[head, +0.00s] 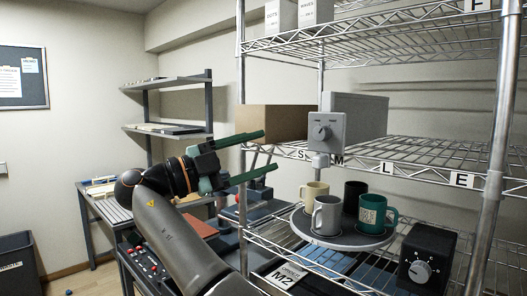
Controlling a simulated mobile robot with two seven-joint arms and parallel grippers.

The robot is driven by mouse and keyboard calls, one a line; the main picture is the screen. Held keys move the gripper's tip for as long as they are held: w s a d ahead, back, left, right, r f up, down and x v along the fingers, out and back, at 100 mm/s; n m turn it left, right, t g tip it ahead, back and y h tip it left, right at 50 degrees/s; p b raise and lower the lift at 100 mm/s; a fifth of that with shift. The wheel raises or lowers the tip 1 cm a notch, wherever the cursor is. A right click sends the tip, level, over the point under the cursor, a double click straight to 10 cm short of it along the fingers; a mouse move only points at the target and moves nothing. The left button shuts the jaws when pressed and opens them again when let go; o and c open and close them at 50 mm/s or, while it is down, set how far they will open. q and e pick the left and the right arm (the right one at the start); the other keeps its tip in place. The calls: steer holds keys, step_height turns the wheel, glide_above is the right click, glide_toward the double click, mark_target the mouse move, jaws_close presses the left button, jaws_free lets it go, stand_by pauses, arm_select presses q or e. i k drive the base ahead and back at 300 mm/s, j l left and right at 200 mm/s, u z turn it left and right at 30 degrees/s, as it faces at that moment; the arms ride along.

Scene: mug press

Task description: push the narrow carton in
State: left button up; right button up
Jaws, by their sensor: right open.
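A brown carton (280,122) lies on the middle wire shelf at its left end, beside a grey box. It is the likeliest narrow carton, but I cannot tell for sure. Two white cartons (281,17) stand on the top shelf, cut off by the picture's upper edge. My right gripper (268,151) has green fingers spread apart, with nothing visible between them. It is at the left of the shelf, in front of the brown carton in the picture; I cannot tell whether it touches it. My left gripper is not in view.
Several mugs stand on a round tray (342,240) below. A black dial box (427,254) is lower right. The middle shelf's right side is clear.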

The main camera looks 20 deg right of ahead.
mark_target(279, 124)
steer(key=j, duration=1.5)
steer(key=k, duration=0.05)
